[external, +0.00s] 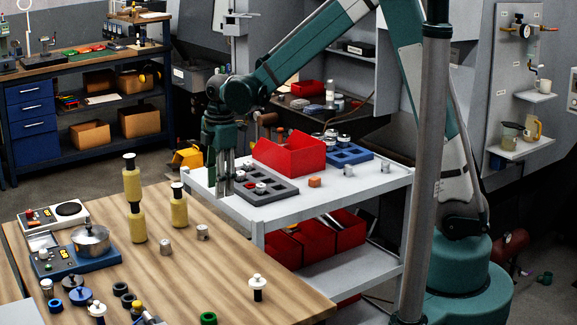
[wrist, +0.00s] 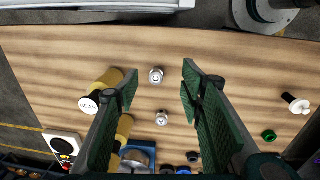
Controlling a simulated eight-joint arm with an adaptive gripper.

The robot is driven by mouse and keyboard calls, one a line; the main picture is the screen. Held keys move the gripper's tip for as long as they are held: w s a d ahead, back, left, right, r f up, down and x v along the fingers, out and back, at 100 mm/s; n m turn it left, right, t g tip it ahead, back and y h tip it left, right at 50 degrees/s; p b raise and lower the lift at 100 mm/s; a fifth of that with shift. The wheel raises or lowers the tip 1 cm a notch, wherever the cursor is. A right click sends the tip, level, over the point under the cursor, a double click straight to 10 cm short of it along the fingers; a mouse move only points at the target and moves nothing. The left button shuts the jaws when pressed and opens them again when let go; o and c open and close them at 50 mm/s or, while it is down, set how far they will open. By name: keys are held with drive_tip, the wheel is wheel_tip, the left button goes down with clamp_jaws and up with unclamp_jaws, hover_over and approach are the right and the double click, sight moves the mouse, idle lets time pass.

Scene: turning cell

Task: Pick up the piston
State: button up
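Two small silver cylinders that look like pistons stand apart on the wooden table, one at the right (external: 203,232) and one at the left (external: 165,246) in the external view. In the wrist view both lie in the gap between my fingers, one higher up (wrist: 156,75) with marks on its top, and one lower down (wrist: 162,118). I cannot tell which one the task means. My gripper (external: 219,190) points down above the table, near its cart-side edge. In the wrist view its green ridged fingers (wrist: 160,82) are wide apart, with nothing held between them.
Yellow cylinders with dark, white-topped fittings (external: 179,208) stand to the left, one taller (external: 133,183). A pot (external: 90,240) sits on a blue unit. A white-topped part (external: 258,284) and a green ring (external: 208,318) are nearer. A white cart (external: 335,190) holds a red bin (external: 290,155).

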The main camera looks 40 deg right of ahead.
sight(202, 227)
drive_tip(key=a+f+n, duration=0.1)
drive_tip(key=f, duration=0.1)
drive_tip(key=w+a+f+n, duration=0.1)
drive_tip(key=a+f, duration=0.1)
drive_tip(key=w+a+f, duration=0.1)
drive_tip(key=a+f, duration=0.1)
drive_tip(key=f, duration=0.1)
drive_tip(key=shift+a+n+g, duration=0.15)
drive_tip(key=shift+n+g, duration=0.25)
drive_tip(key=shift+f, duration=0.1)
drive_tip(key=shift+f, duration=1.2)
drive_tip(key=shift+s+a+f, duration=0.1)
drive_tip(key=shift+f, duration=2.5)
drive_tip(key=shift+c, duration=0.5)
drive_tip(key=c, duration=0.9)
